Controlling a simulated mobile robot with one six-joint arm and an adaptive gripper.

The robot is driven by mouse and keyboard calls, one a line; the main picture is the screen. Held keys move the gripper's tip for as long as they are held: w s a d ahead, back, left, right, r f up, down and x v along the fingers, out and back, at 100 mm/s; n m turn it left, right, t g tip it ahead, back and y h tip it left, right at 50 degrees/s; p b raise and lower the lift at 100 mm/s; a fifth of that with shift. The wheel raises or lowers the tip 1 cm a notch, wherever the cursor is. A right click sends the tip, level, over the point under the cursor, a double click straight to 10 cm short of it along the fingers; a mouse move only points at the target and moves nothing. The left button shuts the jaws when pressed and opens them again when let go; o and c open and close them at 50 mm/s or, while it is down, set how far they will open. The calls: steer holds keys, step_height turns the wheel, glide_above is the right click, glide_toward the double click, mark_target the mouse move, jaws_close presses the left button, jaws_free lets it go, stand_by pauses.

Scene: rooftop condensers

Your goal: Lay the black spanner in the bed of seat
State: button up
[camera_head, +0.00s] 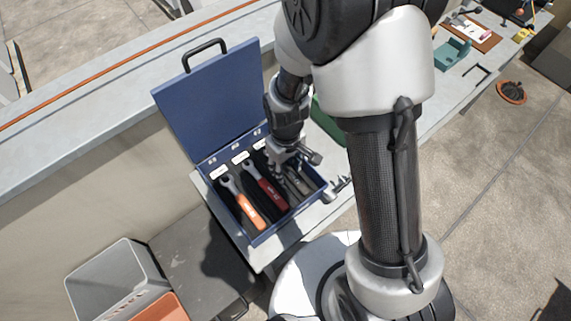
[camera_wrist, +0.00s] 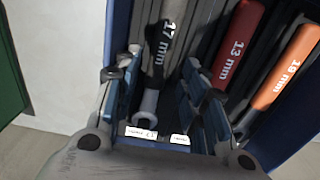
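The black spanner (camera_wrist: 160,45), marked 17 mm, shows in the wrist view inside the blue toolbox (camera_head: 262,236). Its handle points away from my gripper, and its pale metal end lies near the white labels (camera_wrist: 140,132). My gripper (camera_wrist: 155,85) is open, with one finger on each side of the spanner and visible gaps between. In the head view my gripper (camera_head: 284,168) is down at the right part of the box and partly hides the black spanner (camera_head: 297,182). I cannot tell whether the spanner rests fully in its bed.
A red 13 mm spanner (camera_head: 268,190) and an orange 19 mm spanner (camera_head: 245,207) lie left of my gripper in the box. The open lid (camera_head: 210,95) stands behind. A silver object (camera_head: 335,189) is right of the box. A grey bin (camera_head: 115,280) stands below left.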

steer(key=shift+r, duration=0.1)
steer(key=shift+w+r, duration=0.15)
steer(key=shift+r, duration=0.2)
step_height(320, 180, up, 11)
steer(key=shift+r, duration=0.1)
step_height(320, 180, up, 12)
steer(key=m+t, duration=0.2)
steer(key=m, duration=0.1)
glide_above(286, 170)
steer(key=s+d, duration=0.5)
steer(key=d, duration=0.2)
steer(key=s+d+r+m+t, duration=0.2)
steer(key=s+d+r+m, duration=0.1)
steer(key=s, duration=0.5)
steer(key=shift+s+d+r+m+t, duration=0.25)
steer(key=shift+d+r+m, duration=0.2)
steer(key=shift+r, duration=0.35)
steer(key=shift+w, duration=0.1)
steer(key=shift+c, duration=0.5)
